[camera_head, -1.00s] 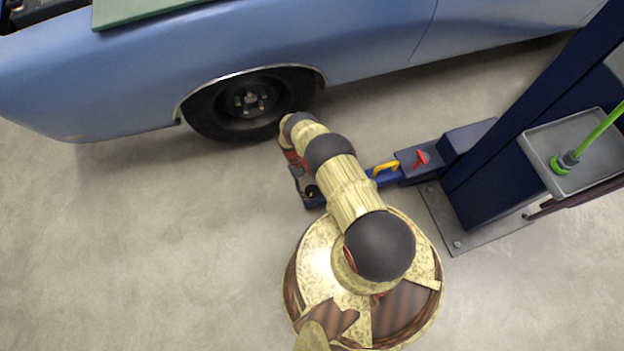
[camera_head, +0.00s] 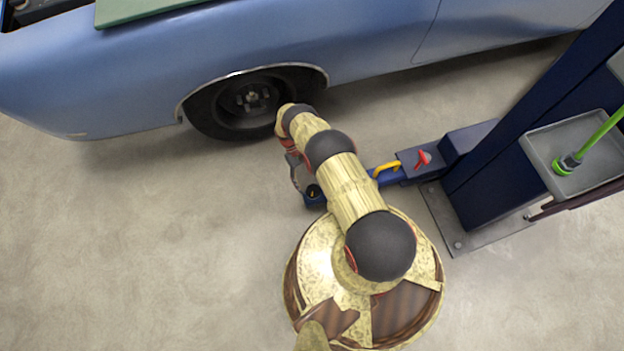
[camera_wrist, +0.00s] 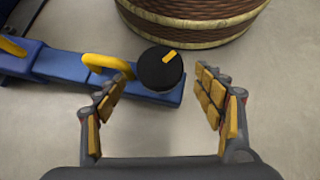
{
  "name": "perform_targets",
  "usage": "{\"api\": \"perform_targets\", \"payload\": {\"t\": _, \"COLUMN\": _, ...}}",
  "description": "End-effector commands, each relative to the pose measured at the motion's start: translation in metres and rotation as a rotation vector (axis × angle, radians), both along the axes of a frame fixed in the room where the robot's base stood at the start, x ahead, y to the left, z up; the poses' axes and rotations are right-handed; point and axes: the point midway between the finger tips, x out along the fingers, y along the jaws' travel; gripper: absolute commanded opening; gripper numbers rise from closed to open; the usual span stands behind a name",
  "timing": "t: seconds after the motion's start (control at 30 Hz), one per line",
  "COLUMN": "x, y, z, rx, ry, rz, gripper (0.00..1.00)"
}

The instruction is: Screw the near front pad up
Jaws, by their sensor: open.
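The near front pad (camera_wrist: 158,70) is a round black disc with a yellow mark on top. It sits at the end of the blue lift arm (camera_wrist: 62,66) in the wrist view. My gripper (camera_wrist: 162,82) is open, with one padded finger on each side of the pad and visible gaps to it. The fingers do not touch the pad. In the head view the pad (camera_head: 313,191) shows partly beside my arm, and my gripper is mostly hidden under the arm. The pad's screw is hidden below the disc.
A yellow handle (camera_wrist: 107,65) stands on the lift arm close to my left finger. The blue car (camera_head: 370,50) and its front wheel (camera_head: 247,103) are just beyond my arm. The navy lift post (camera_head: 530,120) with a grey tray (camera_head: 595,180) stands right. Floor at left is clear.

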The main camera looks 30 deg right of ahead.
Motion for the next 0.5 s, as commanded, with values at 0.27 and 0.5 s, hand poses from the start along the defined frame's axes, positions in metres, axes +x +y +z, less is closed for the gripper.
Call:
{"api": "perform_targets", "payload": {"t": 0.27, "x": 0.019, "y": 0.0, "z": 0.019, "rx": 0.0, "ry": 0.001, "rz": 0.0, "gripper": 0.69}}
{"api": "perform_targets", "payload": {"t": 0.5, "x": 0.021, "y": 0.0, "z": 0.021, "rx": 0.001, "ry": 0.001, "rz": -0.001, "gripper": 0.69}}
